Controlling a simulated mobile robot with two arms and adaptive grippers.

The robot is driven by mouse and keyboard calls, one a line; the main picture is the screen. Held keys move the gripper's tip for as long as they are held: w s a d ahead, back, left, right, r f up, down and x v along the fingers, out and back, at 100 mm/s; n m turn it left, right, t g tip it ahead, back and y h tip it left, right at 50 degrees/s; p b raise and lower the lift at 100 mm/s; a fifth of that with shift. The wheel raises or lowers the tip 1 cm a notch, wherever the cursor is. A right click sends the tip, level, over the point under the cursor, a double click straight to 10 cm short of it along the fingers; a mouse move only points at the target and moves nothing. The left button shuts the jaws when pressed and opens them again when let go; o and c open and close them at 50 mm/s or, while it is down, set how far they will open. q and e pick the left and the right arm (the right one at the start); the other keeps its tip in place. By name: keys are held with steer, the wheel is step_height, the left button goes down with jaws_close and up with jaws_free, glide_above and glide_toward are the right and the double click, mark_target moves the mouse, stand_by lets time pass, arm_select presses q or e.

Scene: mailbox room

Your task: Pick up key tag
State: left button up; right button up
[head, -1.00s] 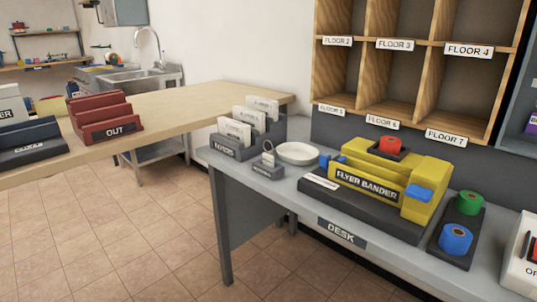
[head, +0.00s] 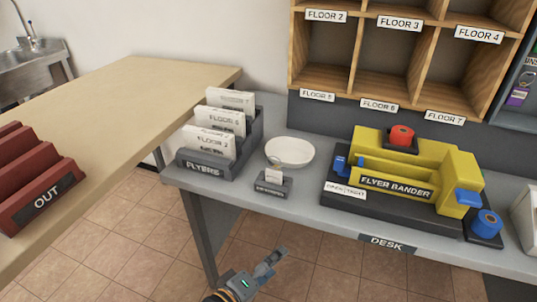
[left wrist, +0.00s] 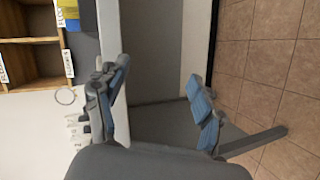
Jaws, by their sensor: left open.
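The key tag (head: 274,174) is a small white tag with a metal ring at its top. It stands upright in a small dark labelled holder (head: 272,187) near the front edge of the desk, in front of a white dish. My left gripper (head: 271,262) is in front of and below the desk edge in the head view, apart from the tag and empty. In the left wrist view its two fingers (left wrist: 160,108) are spread wide with nothing between them. I cannot make out the key tag clearly in that view. My right gripper is not in view.
The grey desk (head: 310,208) also carries a flyer rack (head: 203,165) left of the tag, the white dish (head: 289,152) and a yellow flyer bander (head: 440,180). A wooden counter (head: 125,95) with a red OUT tray (head: 35,180) is at left. Cubbyholes (head: 400,55) rise behind.

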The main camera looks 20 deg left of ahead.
arm_select(q)
step_height(320, 180, up, 9)
steer(key=w+n+t+p, duration=0.3)
steer(key=n+p, duration=0.4)
steer(key=n, duration=0.5)
steer(key=n+t+y+p, duration=0.1)
steer(key=n+y+p, duration=0.4)
steer(key=n, duration=0.7)
glide_toward(273, 175)
steer(key=w+p, duration=0.1)
steer(key=w, duration=0.9)
steer(key=shift+w+d+f+p, duration=0.1)
steer(key=shift+w+f+p, duration=0.1)
steer(key=shift+w+p, duration=0.2)
steer(key=shift+s, duration=0.1)
steer(key=c, duration=1.1)
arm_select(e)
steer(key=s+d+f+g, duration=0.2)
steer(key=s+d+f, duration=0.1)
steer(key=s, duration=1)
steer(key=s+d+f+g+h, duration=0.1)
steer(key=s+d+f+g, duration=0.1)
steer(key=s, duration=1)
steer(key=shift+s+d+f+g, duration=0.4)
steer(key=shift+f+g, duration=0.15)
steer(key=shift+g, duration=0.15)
